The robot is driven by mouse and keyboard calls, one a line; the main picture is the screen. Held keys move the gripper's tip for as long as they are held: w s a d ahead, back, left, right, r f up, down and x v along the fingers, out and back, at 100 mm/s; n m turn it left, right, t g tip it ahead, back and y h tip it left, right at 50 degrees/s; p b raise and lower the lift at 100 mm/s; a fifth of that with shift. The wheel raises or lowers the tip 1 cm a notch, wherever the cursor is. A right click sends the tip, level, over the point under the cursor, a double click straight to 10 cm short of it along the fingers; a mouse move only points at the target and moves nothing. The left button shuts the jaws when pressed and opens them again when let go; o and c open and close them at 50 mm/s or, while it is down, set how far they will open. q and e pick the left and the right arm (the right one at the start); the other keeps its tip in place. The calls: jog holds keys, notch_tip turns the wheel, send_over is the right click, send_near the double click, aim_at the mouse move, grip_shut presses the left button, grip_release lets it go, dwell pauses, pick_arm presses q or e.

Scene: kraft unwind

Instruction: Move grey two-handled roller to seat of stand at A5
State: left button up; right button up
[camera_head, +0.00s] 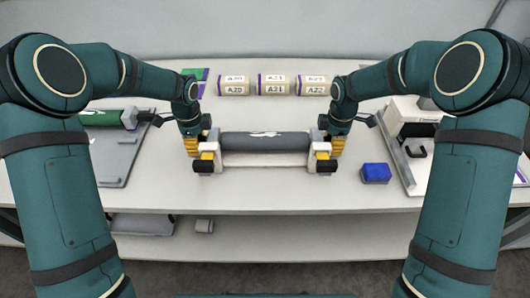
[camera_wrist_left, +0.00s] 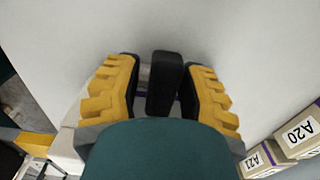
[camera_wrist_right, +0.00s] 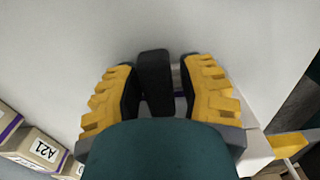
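The grey roller (camera_head: 265,141) lies level across a low white stand (camera_head: 265,158) in the middle of the table. I cannot tell whether it rests fully in the seat, and no A5 label is readable. My left gripper (camera_head: 200,154) is at its left end. In the left wrist view, a black handle (camera_wrist_left: 163,85) stands between the yellow fingers with narrow gaps beside it. My right gripper (camera_head: 330,154) is at the right end. In the right wrist view, the other black handle (camera_wrist_right: 155,82) stands between the fingers, also with gaps. Both grippers look open around the handles.
Several labelled cream boxes (camera_head: 273,84) stand at the back. A green roller (camera_head: 104,118) lies on a grey board (camera_head: 117,163) at left. A blue box (camera_head: 376,173) lies right of the stand, before a white machine (camera_head: 403,150). The front edge of the table is clear.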

pick_arm(q)
jog(key=shift+r, duration=0.15)
pick_arm(e)
jog(key=shift+r, duration=0.1)
pick_arm(q)
notch_tip(320, 180, up, 12)
pick_arm(e)
notch_tip(320, 180, up, 12)
dwell(0.9)
pick_arm(q)
jog(key=shift+s, duration=0.1)
pick_arm(e)
jog(key=shift+s, duration=0.1)
